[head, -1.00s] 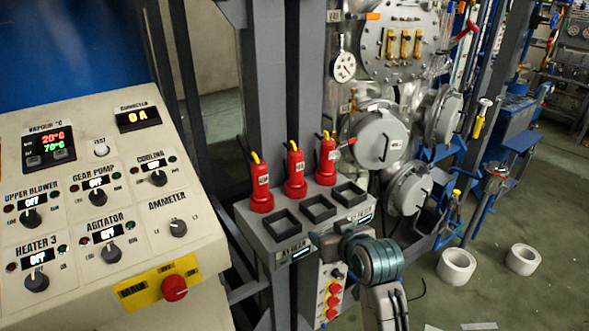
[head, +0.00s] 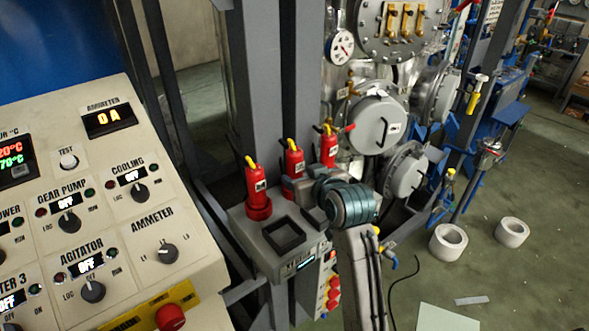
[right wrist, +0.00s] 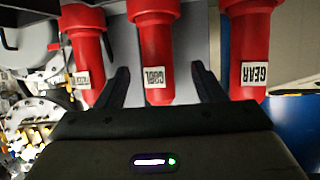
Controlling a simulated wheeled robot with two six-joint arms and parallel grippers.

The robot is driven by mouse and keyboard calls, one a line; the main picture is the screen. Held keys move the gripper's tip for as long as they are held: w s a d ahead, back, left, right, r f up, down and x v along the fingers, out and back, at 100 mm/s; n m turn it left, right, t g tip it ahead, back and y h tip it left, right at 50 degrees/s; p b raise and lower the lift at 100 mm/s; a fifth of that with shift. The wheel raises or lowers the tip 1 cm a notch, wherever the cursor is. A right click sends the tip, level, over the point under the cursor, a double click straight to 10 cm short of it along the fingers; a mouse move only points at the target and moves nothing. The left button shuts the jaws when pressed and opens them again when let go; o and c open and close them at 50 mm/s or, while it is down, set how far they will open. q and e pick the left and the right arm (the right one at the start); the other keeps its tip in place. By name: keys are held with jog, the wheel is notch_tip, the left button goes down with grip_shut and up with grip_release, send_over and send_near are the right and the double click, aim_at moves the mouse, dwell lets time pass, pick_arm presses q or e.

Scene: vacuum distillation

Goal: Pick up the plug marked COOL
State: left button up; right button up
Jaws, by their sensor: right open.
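Three red plugs with yellow tops stand upright in a row on a grey socket box (head: 262,262). The plug marked COOL (right wrist: 153,55) is the middle one in the right wrist view; it is also the middle plug in the head view (head: 294,161), its lower part hidden by my right gripper. My right gripper (right wrist: 160,76) is open, with one dark finger on each side of the COOL plug and a gap on both sides. In the head view my right gripper (head: 300,188) is at the middle plug. My left gripper is not in view.
The plug marked GEAR (right wrist: 249,50) and another plug (right wrist: 85,50) with a hard-to-read label stand close on either side. An empty square socket (head: 284,236) is in front. A control panel (head: 100,190) stands at left, steel vessel flanges (head: 378,124) behind.

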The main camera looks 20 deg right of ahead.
aim_at(298, 172)
jog(key=shift+w+f, duration=0.1)
jog(key=shift+w, duration=0.2)
jog(key=p+x, duration=0.3)
jog(key=x, duration=0.1)
jog(key=shift+w, duration=0.25)
jog(key=shift+w+f, duration=0.25)
jog(key=shift+w, duration=0.1)
jog(key=shift+w+f, duration=0.2)
jog(key=shift+c, duration=0.4)
jog(key=c, duration=1.1)
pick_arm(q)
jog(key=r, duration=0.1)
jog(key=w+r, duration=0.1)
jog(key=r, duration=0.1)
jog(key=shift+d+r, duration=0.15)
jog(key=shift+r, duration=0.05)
pick_arm(e)
jog(key=shift+c, duration=0.2)
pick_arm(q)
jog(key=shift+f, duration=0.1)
